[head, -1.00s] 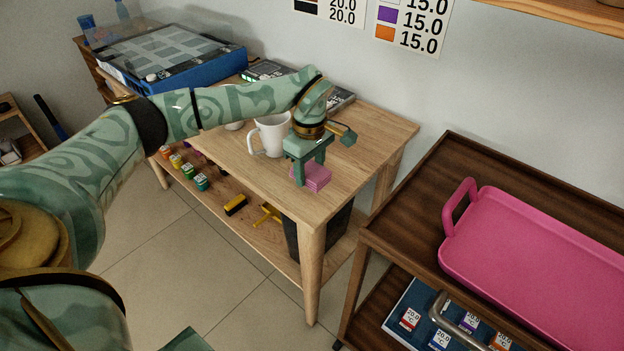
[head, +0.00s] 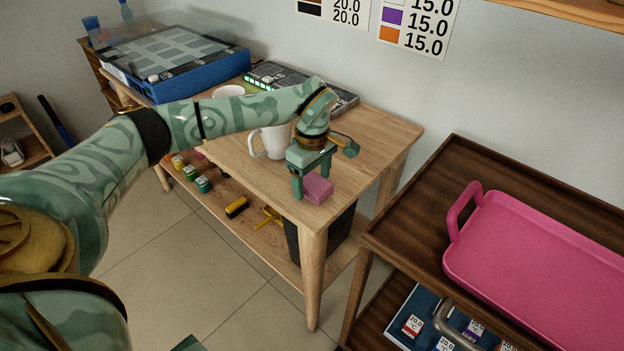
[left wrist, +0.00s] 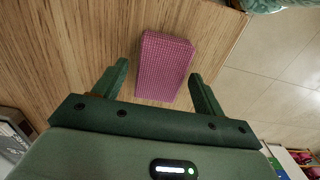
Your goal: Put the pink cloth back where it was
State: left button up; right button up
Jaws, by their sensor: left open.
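The pink cloth (head: 317,188) is a small folded block lying near the front right corner of the light wooden table (head: 376,150). In the left wrist view the cloth (left wrist: 164,66) has a woven check and lies flat on the wood. My left gripper (head: 311,182) is over the table at the cloth. In the left wrist view its fingers (left wrist: 160,85) are spread, with the near part of the cloth between them and gaps on both sides. The head view does not show the far finger clearly. My right gripper is not in view.
A white mug (head: 270,141) stands close behind my left gripper. A keyboard-like device (head: 290,80) and a blue case (head: 185,65) are farther back. A dark cart (head: 420,216) with a pink tray (head: 540,250) stands at the right. A shelf under the table holds small bottles and a yellow tool.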

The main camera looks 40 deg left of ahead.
aim_at(312, 181)
pick_arm(q)
notch_tip(312, 181, up, 12)
jog(key=p, duration=0.4)
jog(key=shift+f, duration=0.25)
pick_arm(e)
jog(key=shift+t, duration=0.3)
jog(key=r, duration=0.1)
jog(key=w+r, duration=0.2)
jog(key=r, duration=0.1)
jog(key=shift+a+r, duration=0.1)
